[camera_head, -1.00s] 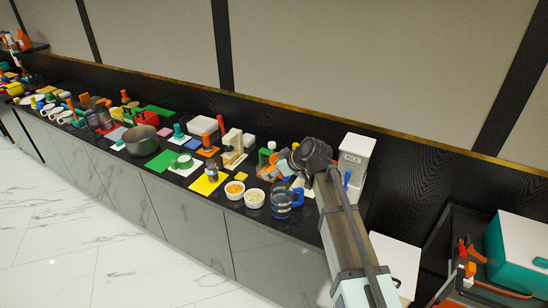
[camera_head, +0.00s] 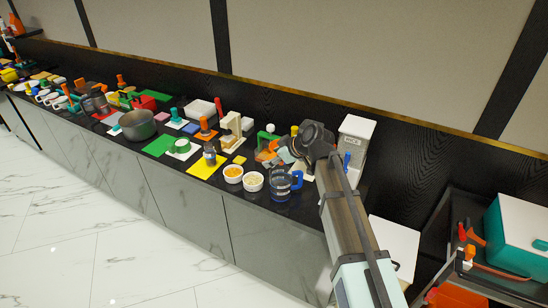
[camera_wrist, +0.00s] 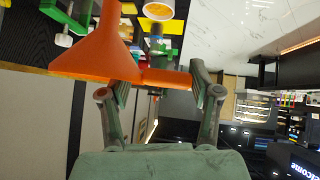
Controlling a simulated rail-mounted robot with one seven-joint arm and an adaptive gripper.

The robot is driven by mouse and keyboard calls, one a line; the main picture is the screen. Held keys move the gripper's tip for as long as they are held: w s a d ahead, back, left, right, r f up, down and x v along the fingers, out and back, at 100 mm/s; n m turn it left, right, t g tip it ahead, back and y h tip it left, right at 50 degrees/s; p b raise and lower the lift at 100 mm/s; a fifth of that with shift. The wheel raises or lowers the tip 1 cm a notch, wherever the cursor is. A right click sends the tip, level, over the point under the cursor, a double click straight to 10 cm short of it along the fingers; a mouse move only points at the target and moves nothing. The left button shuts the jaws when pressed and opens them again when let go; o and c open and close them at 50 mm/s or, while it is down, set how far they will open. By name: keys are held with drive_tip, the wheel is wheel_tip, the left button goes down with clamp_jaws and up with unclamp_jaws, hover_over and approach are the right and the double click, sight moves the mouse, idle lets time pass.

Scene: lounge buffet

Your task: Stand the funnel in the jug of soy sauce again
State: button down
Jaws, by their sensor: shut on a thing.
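My gripper (camera_wrist: 160,92) is shut on the orange funnel (camera_wrist: 100,52) in the wrist view. In the head view a clear jug with a blue handle and dark contents (camera_head: 280,187) stands on the counter near the front edge, below and left of my wrist. I take it for the soy sauce jug. The funnel is held apart from it. In the head view my arm largely hides the fingers.
Two white bowls (camera_head: 252,182) stand just left of the jug. A dark container (camera_head: 210,153) stands on a yellow mat (camera_head: 203,168). A tall white box (camera_head: 354,140) stands behind my arm.

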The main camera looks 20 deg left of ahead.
wheel_tip(320, 180, down, 10)
drive_tip(key=b, duration=0.7)
drive_tip(key=shift+f+b, duration=0.2)
drive_tip(key=shift+b, duration=0.15)
drive_tip(key=shift+f+b, duration=0.3)
drive_tip(key=shift+f, duration=0.05)
drive_tip(key=shift+c, duration=2)
unclamp_jaws()
drive_tip(key=shift+d+r, duration=0.1)
drive_tip(key=shift+r, duration=0.1)
drive_tip(key=shift+w+p+v, duration=0.15)
drive_tip(key=shift+p+v, duration=0.05)
drive_tip(key=shift+v, duration=0.75)
drive_tip(key=shift+w+p+v, duration=0.2)
drive_tip(key=shift+v, duration=0.7)
drive_tip(key=shift+w+p+v, duration=0.15)
drive_tip(key=shift+p+v, duration=0.05)
drive_tip(key=shift+v, duration=0.75)
drive_tip(key=shift+o, duration=0.4)
drive_tip(key=shift+d, duration=0.15)
drive_tip(key=o, duration=0.3)
